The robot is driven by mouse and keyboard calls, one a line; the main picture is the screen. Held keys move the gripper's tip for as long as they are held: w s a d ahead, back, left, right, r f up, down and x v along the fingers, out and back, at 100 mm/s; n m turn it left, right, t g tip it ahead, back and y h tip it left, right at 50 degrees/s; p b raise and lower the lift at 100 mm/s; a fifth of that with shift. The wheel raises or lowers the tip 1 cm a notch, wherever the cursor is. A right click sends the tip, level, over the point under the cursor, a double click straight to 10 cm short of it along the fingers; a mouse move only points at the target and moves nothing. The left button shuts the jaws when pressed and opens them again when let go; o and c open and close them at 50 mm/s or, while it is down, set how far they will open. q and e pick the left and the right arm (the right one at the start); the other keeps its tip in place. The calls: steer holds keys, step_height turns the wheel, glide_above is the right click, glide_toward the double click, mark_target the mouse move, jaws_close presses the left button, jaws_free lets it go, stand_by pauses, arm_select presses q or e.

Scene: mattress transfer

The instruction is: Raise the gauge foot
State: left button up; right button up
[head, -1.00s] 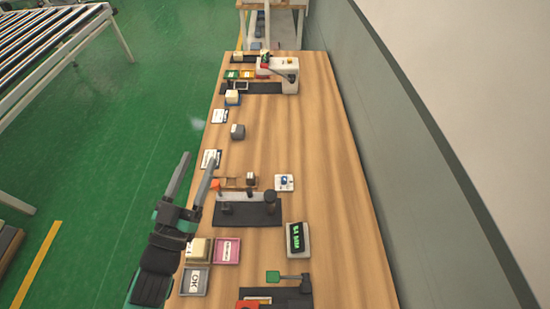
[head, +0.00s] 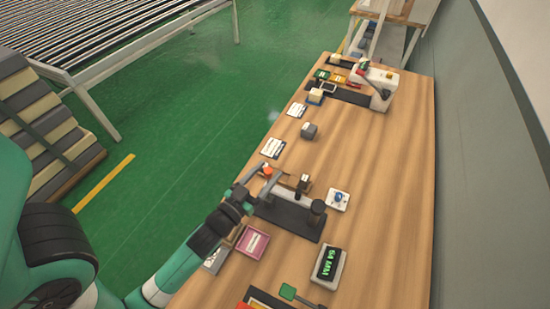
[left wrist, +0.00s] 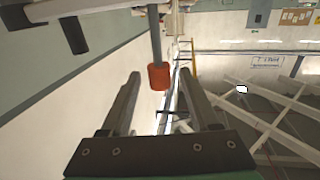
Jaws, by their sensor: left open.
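The gauge (head: 283,218) has a dark base with a light grey strip and a dark post, and stands at the table's left edge in the head view. An orange knob (head: 267,169) shows at its far end, close to my left gripper (head: 264,175). In the left wrist view, an orange-red knob (left wrist: 158,77) hangs on a grey rod between and just beyond the fingers of my open left gripper (left wrist: 160,90). I cannot tell whether a finger touches it. The gauge foot is not clearly made out. My right gripper is out of view.
A display box (head: 328,263) with green digits stands nearer on the table (head: 385,190). The table's right side is clear.

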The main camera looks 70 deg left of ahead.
arm_select(q)
steer(key=x, duration=0.4)
jaws_close()
stand_by(1.4)
